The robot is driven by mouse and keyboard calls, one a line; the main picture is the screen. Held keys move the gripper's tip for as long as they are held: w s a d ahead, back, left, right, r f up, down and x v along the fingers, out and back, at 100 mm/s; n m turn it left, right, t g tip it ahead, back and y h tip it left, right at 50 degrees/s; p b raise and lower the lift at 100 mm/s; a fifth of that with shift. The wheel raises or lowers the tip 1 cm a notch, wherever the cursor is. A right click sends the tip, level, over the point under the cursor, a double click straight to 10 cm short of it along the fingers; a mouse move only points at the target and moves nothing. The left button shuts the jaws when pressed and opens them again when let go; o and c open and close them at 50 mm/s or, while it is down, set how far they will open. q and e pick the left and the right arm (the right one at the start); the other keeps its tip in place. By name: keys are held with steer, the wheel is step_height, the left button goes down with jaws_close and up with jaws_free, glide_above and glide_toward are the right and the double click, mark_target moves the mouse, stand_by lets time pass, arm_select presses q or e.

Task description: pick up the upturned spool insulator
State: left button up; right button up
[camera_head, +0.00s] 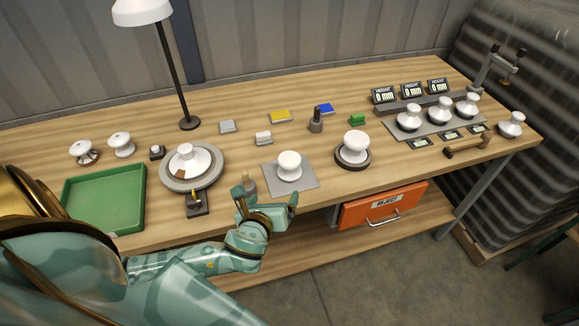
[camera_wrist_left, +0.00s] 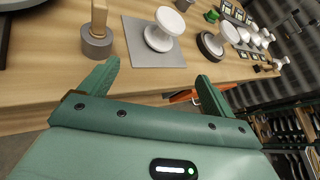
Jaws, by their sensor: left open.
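A white spool insulator (camera_head: 289,165) stands on a grey square mat (camera_head: 307,183) near the front of the bench, its rounded wide end up. It also shows in the left wrist view (camera_wrist_left: 164,28), on the mat beyond my fingers. My left gripper (camera_head: 267,202) is open and empty at the bench's front edge, just in front of the mat and apart from the insulator. In the left wrist view my gripper (camera_wrist_left: 158,72) has its two green fingers spread wide. My right gripper is not in view.
A wood-handled tool with a grey round base (camera_wrist_left: 97,40) stands close beside my left finger. Another insulator (camera_head: 355,145) sits on a dark round base to the right. A turntable (camera_head: 166,181) and green tray (camera_head: 103,198) are at left. An orange reject drawer (camera_head: 385,207) hangs below.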

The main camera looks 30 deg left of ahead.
mark_target(289, 169)
arm_select(q)
steer(key=w+a+f+m, duration=0.1)
steer(key=w, duration=0.2)
steer(key=w+a+f+m+b, duration=0.1)
steer(key=w+f, duration=0.1)
steer(key=w, duration=0.2)
steer(key=w+a+f+m+b, duration=0.1)
steer(key=w+f+m, duration=0.1)
steer(key=w, duration=0.2)
steer(key=shift+a, duration=0.4)
steer(key=b+x, duration=0.2)
steer(key=x, duration=0.3)
steer(key=shift+w, duration=0.5)
steer(key=shift+r, duration=0.1)
steer(key=shift+t, duration=0.3)
steer(key=shift+c, duration=0.2)
steer(key=c, duration=1.1)
steer(key=shift+c, duration=0.6)
